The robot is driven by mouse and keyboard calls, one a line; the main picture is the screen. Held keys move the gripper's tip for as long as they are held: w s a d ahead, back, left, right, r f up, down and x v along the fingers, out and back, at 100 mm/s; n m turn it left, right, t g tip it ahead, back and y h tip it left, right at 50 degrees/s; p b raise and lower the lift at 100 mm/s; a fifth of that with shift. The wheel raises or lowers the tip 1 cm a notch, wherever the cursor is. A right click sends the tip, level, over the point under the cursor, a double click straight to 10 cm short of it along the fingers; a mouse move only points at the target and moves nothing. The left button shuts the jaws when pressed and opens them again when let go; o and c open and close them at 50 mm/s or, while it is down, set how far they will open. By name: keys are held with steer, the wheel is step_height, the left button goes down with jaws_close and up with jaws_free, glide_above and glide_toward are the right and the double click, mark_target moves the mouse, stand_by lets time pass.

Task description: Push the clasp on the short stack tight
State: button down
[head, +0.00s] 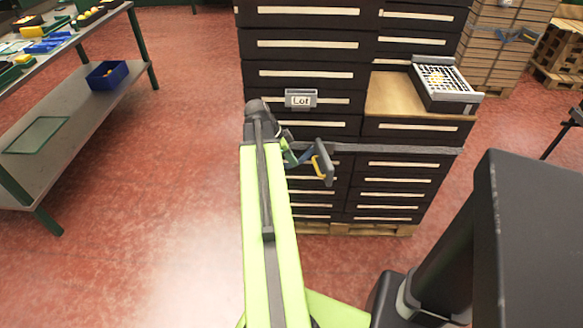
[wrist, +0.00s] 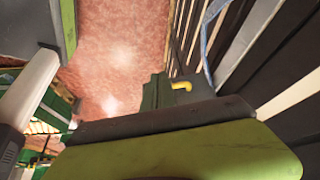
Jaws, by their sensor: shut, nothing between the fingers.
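The stack of dark drawers (head: 310,78) with pale label strips stands ahead of me on a wooden pallet. A grey clasp frame with a yellow lever (head: 323,163) stands out from its front, beside a short piece of blue strap (head: 304,157). The yellow part also shows in the wrist view (wrist: 181,86), with the blue strap (wrist: 211,40) above it. My gripper (head: 289,153) is shut and empty, just left of the clasp and partly hidden by my arm. I cannot tell whether it touches the clasp or how tight the clasp is.
A tag reading "Lot" (head: 301,99) hangs above the clasp. A wire-topped tray (head: 446,80) sits on the lower right part of the stack. A brown stack with a blue strap (head: 515,35) stands behind. A metal workbench (head: 75,105) is at left, with open red floor between.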

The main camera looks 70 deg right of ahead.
steer(key=s+d+f+b, duration=0.2)
steer(key=s+d+f, duration=0.2)
steer(key=s, duration=0.1)
steer(key=shift+f+b, duration=0.2)
steer(key=shift+b, duration=0.15)
